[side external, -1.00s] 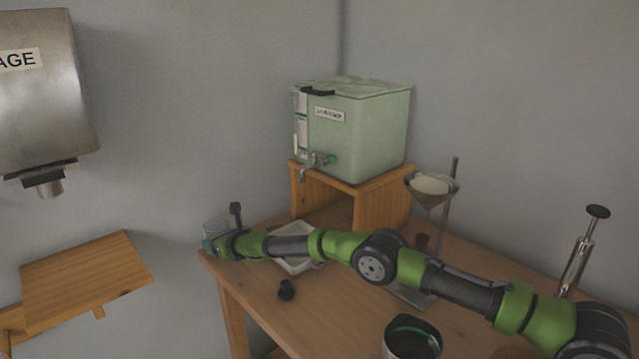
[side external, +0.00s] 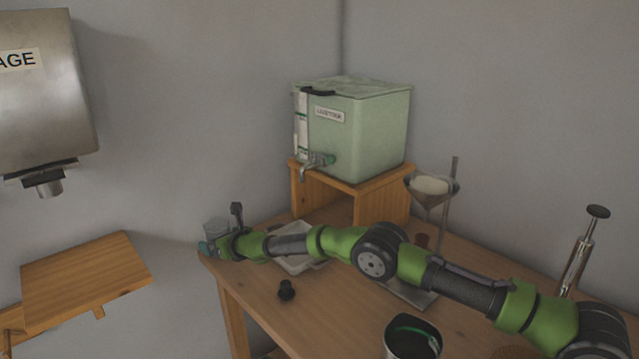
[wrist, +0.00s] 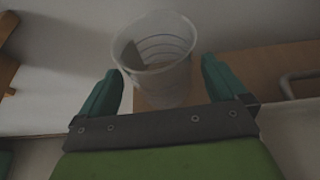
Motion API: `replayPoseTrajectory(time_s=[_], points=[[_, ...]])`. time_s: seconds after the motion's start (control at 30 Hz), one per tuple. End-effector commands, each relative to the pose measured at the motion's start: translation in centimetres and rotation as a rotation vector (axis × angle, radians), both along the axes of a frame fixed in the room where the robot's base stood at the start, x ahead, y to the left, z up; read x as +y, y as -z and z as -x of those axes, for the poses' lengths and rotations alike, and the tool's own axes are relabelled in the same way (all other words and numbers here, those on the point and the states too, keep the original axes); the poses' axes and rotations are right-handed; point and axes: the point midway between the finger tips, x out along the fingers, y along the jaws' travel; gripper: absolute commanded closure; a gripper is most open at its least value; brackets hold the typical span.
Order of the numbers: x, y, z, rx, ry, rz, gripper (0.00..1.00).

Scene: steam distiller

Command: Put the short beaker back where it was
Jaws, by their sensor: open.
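The short beaker (wrist: 155,55) is clear, with ring marks on its wall. In the wrist view it stands between and just ahead of the two green fingers of my gripper (wrist: 162,85), with a visible gap on either side. In the side view the beaker (side external: 216,230) is at the far left corner of the wooden table (side external: 330,300), partly behind my gripper (side external: 208,248). My gripper is open. The beaker's base contact is hidden in the side view.
A white tray (side external: 296,262) lies under my forearm. A black stopper (side external: 286,289) stands near the front edge. The green tank (side external: 375,130) sits on a wooden stand behind. A funnel (side external: 432,187) on a stand and a dark pot (side external: 411,343) are to the right.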

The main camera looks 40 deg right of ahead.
Motion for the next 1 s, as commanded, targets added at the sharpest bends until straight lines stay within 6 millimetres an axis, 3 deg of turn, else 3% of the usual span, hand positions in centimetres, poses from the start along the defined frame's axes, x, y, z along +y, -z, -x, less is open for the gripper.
replayPoseTrajectory(time_s=[0.47, 1.0], points=[[-0.1, -0.3, 3.6, 0.002, -0.001, -0.003, 0.01], [-0.4, -0.1, 11.0, 0.004, 0.005, -0.005, 0.01]])
